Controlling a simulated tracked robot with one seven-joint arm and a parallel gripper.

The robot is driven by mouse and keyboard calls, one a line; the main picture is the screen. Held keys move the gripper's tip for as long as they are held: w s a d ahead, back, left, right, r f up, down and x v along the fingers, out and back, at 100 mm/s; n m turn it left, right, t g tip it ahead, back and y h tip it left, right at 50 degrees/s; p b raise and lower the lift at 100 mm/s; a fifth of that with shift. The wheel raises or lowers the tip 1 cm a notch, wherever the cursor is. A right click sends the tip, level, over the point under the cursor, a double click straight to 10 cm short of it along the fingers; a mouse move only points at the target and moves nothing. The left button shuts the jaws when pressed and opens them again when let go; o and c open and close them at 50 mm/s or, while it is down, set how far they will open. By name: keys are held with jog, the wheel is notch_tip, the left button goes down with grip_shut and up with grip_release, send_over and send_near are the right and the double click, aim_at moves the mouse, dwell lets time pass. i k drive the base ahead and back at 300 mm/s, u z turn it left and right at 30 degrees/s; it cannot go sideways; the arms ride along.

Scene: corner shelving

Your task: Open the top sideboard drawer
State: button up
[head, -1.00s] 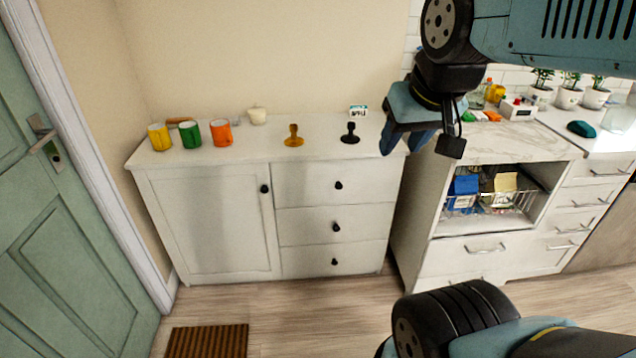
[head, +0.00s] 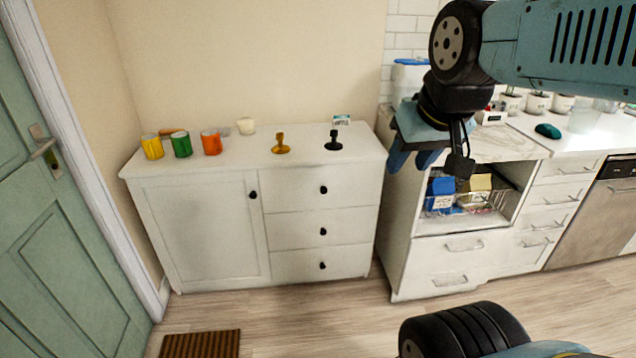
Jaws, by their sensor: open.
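The white sideboard (head: 200,230) stands against the beige wall, with a door on its left and a stack of three drawers on its right. The top sideboard drawer (head: 295,195) is shut, with a round black knob (head: 323,189) at its middle. My gripper (head: 412,160) hangs up and to the right of the drawer, in front of the gap between sideboard and kitchen counter. Its blue fingers point down, open and empty, apart from the knob.
A kitchen counter (head: 495,146) is at right, a green door (head: 60,220) at left. The wooden floor before the drawers is clear.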

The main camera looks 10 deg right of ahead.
aim_at(297, 188)
jog(key=z, duration=0.05)
jog(key=i, duration=0.9)
jog(key=z, duration=0.35)
jog(key=k, duration=1)
jog(key=u, duration=0.35)
jog(key=i, duration=0.55)
jog(key=z, duration=0.05)
